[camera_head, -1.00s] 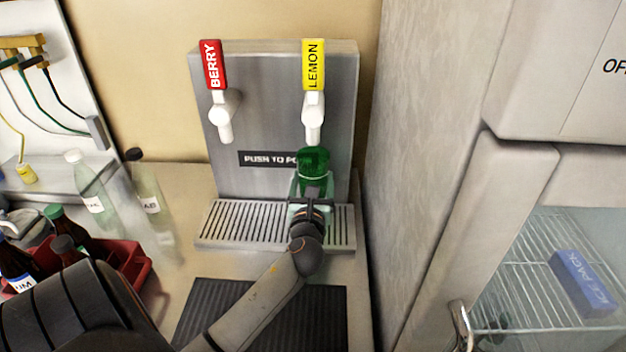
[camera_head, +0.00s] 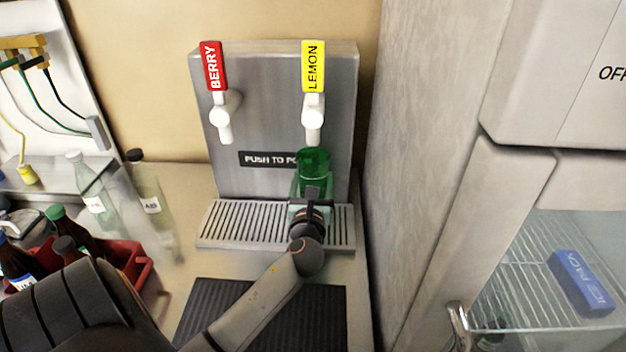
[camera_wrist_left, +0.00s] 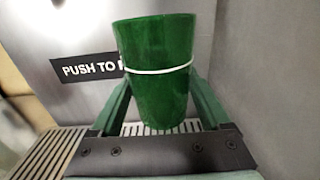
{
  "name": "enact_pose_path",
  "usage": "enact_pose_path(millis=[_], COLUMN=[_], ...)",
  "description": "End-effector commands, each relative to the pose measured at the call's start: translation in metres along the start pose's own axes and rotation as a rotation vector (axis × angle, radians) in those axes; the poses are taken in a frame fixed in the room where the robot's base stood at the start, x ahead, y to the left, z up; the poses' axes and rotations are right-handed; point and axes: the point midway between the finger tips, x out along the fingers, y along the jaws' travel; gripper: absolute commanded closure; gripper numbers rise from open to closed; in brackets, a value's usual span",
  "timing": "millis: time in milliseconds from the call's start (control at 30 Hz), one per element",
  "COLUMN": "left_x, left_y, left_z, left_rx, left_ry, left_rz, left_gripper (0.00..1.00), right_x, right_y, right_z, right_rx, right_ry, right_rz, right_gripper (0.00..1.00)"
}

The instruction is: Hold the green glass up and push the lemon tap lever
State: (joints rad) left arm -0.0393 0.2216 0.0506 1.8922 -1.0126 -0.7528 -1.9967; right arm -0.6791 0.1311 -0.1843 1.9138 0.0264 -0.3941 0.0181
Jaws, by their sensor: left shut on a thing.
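The green glass (camera_head: 314,163) is upright just under the white lemon spout (camera_head: 313,118), above the drip tray. My left gripper (camera_head: 312,190) is shut around it. In the left wrist view the glass (camera_wrist_left: 156,70), with a white line around it, stands between the green fingers of my left gripper (camera_wrist_left: 160,105). The yellow lemon tap lever (camera_head: 313,66) stands upright above its spout, and nothing touches it. The red berry lever (camera_head: 213,66) is to its left. My right gripper is not in view.
The slotted drip tray (camera_head: 240,225) lies below the taps, with a black ribbed mat (camera_head: 225,303) in front. Clear bottles (camera_head: 148,195) and a red crate (camera_head: 135,262) stand at left. A grey wall (camera_head: 415,130) rises close on the right, beside a glass-doored fridge (camera_head: 540,265).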

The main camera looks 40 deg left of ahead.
Motion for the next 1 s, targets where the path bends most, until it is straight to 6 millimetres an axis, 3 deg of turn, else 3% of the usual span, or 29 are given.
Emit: enact_pose_path(millis=[533, 1000], left_x=[-0.001, -0.020], left_y=[0.000, 0.000], left_z=[0.000, -0.013], left_rx=[0.000, 0.000], left_ry=[-0.002, -0.001], left_rz=[0.000, 0.000], left_gripper=[0.89, 0.89], right_x=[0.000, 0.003], right_y=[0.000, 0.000], right_z=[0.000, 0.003], right_rx=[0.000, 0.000], right_ry=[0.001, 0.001], right_rz=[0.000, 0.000], right_gripper=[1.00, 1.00])
